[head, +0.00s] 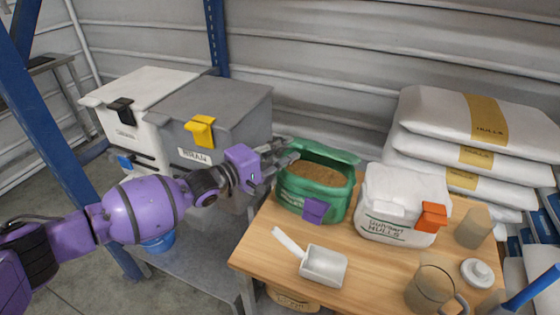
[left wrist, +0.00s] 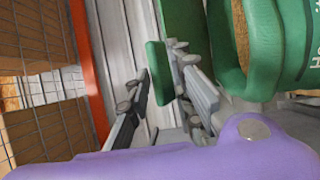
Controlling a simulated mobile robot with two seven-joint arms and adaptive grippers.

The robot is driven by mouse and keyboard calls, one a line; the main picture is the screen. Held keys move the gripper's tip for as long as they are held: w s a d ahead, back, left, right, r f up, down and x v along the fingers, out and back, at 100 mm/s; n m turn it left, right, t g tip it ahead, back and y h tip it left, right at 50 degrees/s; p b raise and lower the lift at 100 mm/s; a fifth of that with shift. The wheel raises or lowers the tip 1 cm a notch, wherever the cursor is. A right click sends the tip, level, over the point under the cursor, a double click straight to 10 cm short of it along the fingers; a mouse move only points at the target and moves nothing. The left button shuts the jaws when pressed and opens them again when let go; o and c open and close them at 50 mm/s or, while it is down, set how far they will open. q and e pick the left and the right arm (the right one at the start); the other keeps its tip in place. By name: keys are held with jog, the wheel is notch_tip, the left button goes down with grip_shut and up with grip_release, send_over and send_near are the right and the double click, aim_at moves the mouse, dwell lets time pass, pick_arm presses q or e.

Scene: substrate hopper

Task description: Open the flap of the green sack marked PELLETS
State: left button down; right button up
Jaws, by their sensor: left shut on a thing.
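The green sack (head: 295,199) stands on the wooden table, its mouth open with brown, grainy contents (head: 318,174) showing. Its green flap (head: 325,151) is raised along the back of the mouth. A purple tab (head: 315,210) is on the sack's front. My left gripper (head: 287,153) reaches in from the left, at the sack's back left rim. In the left wrist view, my left gripper (left wrist: 163,85) is shut on a green piece (left wrist: 157,72), seemingly the flap; the sack body (left wrist: 262,88) is right beside it. The word PELLETS is not readable. My right gripper is not in view.
A white sack (head: 392,230) with an orange clip stands right of the green one. A white scoop (head: 323,266) lies in front. Grey and white bins (head: 225,110) are at the left, stacked white sacks (head: 470,125) behind.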

pick_arm(q)
jog(key=shift+w+d+r, duration=0.15)
jog(key=shift+w+r, duration=0.25)
jog(key=shift+r, duration=0.3)
jog(key=shift+w+d+r, duration=0.1)
jog(key=shift+w+r, duration=0.3)
jog(key=shift+r, duration=0.3)
jog(key=c, duration=1.8)
grip_release()
jog(key=shift+s+f, duration=0.15)
jog(key=shift+f, duration=0.05)
jog(key=v, duration=1.2)
jog(key=shift+r, duration=0.15)
jog(key=shift+c, duration=0.3)
